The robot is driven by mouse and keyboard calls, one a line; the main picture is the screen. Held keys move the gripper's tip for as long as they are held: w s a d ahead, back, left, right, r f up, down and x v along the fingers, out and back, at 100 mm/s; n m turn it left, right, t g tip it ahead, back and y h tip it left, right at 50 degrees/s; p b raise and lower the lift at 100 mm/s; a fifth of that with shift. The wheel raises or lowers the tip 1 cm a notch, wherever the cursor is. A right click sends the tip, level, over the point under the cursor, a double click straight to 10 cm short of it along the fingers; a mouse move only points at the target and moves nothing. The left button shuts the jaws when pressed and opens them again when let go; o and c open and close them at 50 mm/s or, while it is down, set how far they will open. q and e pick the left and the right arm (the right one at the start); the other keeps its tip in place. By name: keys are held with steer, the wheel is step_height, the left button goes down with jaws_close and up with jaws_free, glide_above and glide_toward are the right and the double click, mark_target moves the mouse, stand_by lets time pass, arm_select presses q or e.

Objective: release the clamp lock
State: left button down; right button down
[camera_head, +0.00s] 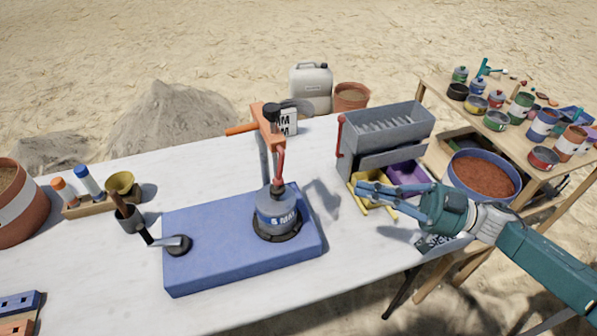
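A clamp with an orange top arm (268,127), a grey post and a red lever (279,168) stands on a blue block (205,262) on the white table. A grey cylindrical container (277,213) with lettering sits under the clamp, in a dark ring on the block. My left gripper is out of view.
A grey slotted machine (385,128) with a red handle stands behind my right gripper, with a purple tray (407,174) below it.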

steer(key=p, duration=0.5)
glide_toward(279, 166)
steer(key=w+a, duration=0.2)
steer(key=a, duration=0.3)
steer(key=shift+w+a+f, duration=0.25)
steer(key=shift+a+f, duration=0.25)
steer(key=shift+f, duration=0.1)
steer(key=shift+a+f+m+t+b, duration=0.15)
steer(key=shift+m+t+b, duration=0.15)
steer(key=shift+b, duration=0.15)
